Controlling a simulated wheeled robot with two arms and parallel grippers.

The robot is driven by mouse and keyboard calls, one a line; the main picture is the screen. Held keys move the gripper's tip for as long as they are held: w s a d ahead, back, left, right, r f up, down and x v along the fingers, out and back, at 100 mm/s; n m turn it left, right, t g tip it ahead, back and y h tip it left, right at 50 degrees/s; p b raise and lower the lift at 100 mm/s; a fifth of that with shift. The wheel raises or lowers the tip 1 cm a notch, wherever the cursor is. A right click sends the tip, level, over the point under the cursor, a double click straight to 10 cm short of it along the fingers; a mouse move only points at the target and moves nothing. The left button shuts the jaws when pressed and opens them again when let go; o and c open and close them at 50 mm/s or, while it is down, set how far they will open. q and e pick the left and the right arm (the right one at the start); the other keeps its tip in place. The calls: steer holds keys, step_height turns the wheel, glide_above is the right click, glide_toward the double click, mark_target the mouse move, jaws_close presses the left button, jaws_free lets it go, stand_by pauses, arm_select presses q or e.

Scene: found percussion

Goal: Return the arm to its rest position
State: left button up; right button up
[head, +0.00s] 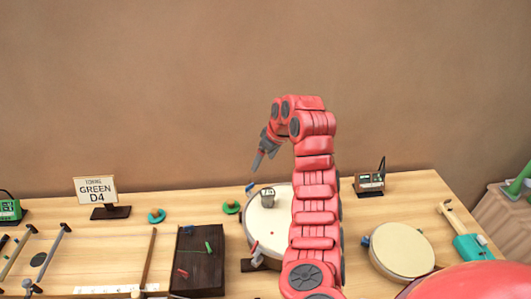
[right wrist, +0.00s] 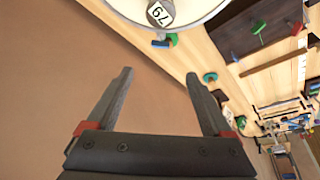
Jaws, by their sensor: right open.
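My right arm (head: 313,200) is red and jointed. It rises from the bottom of the head view, bends at the top and reaches back toward the wall. Its right gripper (head: 257,162) is dark grey and hangs in the air above a white drum (head: 270,225). In the right wrist view the right gripper (right wrist: 159,76) has its two fingers wide apart with nothing between them. A small grey cylinder (head: 267,198) stands on the drum head, apart from the fingers. My left gripper does not show.
A sign reading GREEN D4 (head: 96,189) stands at the back left. A dark box (head: 200,268) with small pegs lies left of the drum. A tan drum (head: 402,250), a small meter (head: 370,183) and a teal-handled tool (head: 472,246) are on the right. The air near the wall is clear.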

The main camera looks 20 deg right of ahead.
steer(key=shift+s+d+r, duration=0.1)
steer(key=shift+s+r, duration=0.05)
steer(key=shift+r, duration=0.2)
stand_by(0.3)
